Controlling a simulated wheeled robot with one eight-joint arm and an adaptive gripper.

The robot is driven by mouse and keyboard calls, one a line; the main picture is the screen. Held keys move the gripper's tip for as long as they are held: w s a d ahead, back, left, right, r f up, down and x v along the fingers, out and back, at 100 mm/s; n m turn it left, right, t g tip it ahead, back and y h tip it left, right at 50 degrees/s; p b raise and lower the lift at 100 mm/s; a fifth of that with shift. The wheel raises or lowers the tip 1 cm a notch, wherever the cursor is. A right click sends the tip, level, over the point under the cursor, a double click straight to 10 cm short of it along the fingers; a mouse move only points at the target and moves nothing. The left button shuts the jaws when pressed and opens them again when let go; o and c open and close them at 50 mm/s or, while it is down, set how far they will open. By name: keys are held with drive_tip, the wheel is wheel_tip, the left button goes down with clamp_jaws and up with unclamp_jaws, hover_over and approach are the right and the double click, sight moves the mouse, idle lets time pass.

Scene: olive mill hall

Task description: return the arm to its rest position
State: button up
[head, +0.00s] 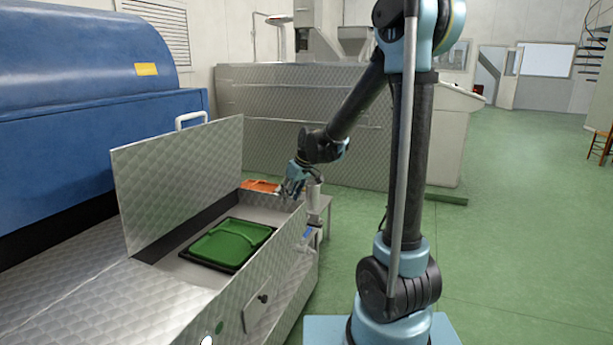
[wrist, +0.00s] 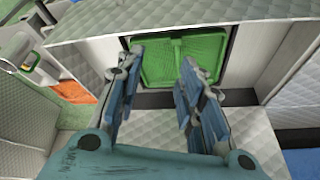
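My arm reaches forward and to the left in the head view. My gripper (head: 293,182) hangs near the right rim of an open metal bin. In the wrist view my gripper (wrist: 160,85) has its two fingers spread apart with nothing between them. Beyond the fingertips lies a green tray-like piece (wrist: 180,60), set in a dark frame on the bin's floor. The green piece (head: 228,243) also shows in the head view, apart from my gripper.
The bin's quilted metal lid (head: 180,180) stands raised on the left. A blue machine (head: 80,90) is behind it. An orange item (head: 260,186) lies by the bin's far end. A large metal cabinet (head: 300,120) stands behind. Green floor (head: 520,210) is clear on the right.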

drive_tip(key=s+d+r+m+h, duration=0.2)
drive_tip(key=s+d+r+m, duration=0.15)
drive_tip(key=s+d, duration=1.25)
drive_tip(key=s+d+f+m+h, duration=0.1)
drive_tip(key=s+d+f+m, duration=0.1)
drive_tip(key=s, duration=0.5)
drive_tip(key=s+d+f+m+h, duration=0.1)
drive_tip(key=s+d+f+m, duration=0.2)
drive_tip(key=s+d, duration=0.4)
drive_tip(key=shift+s+d+f+g, duration=0.15)
drive_tip(key=shift+s+f+g, duration=0.25)
drive_tip(key=shift+s+f, duration=0.35)
drive_tip(key=shift+w+f, duration=0.15)
drive_tip(key=shift+w, duration=0.3)
